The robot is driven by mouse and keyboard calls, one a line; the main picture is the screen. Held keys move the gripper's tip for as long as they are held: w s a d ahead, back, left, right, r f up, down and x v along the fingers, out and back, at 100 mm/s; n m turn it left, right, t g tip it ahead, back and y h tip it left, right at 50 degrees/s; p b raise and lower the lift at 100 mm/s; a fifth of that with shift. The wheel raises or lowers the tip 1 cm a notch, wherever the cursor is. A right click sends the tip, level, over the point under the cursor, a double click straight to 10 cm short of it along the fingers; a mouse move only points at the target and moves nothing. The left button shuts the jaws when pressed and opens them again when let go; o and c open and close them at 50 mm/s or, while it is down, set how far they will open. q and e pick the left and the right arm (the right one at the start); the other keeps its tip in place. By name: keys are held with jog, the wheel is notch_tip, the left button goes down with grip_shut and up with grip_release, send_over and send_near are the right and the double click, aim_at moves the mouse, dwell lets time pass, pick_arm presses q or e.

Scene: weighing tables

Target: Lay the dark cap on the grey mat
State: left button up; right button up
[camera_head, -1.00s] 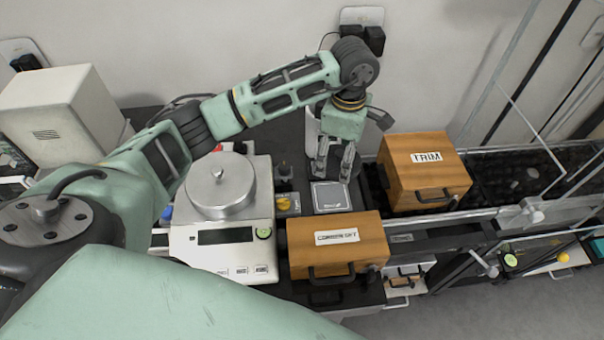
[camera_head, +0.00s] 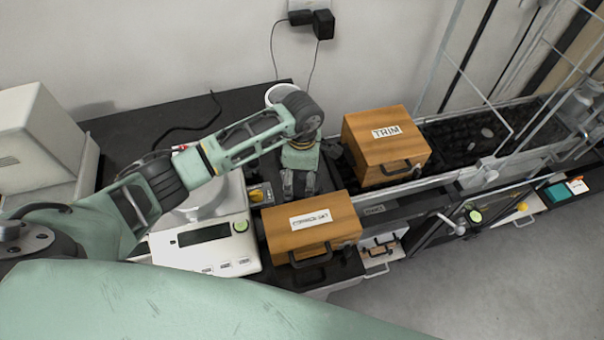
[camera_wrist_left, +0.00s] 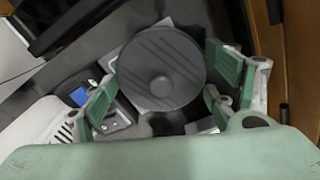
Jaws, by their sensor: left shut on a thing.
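The dark cap (camera_wrist_left: 160,65), a round dark grey disc with diagonal ridges and a small central knob, lies between the fingers of my left gripper (camera_wrist_left: 165,95) in the left wrist view. In the head view my left gripper (camera_head: 298,192) points down behind the front wooden box, shut, and the cap cannot be made out there. The grey mat seems to be the pale square (camera_wrist_left: 165,21) whose edges peek out behind the cap. Whether the cap touches it I cannot tell. My right gripper is not in view.
A wooden box (camera_head: 285,242) stands just in front of the gripper, and the wooden TRIM box (camera_head: 365,158) to its right. A balance (camera_head: 190,258) with a metal pan is on the left, beside a small yellow item (camera_head: 257,195).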

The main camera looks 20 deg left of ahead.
aim_at(302, 176)
pick_arm(q)
jog(key=shift+f, duration=0.15)
jog(key=o, duration=1.1)
jog(key=shift+o, duration=0.2)
jog(key=shift+r, duration=0.25)
jog(key=shift+w+r, duration=0.1)
jog(key=shift+r, duration=0.25)
notch_tip(302, 176, up, 11)
jog(key=b, duration=0.2)
jog(key=shift+r, duration=0.15)
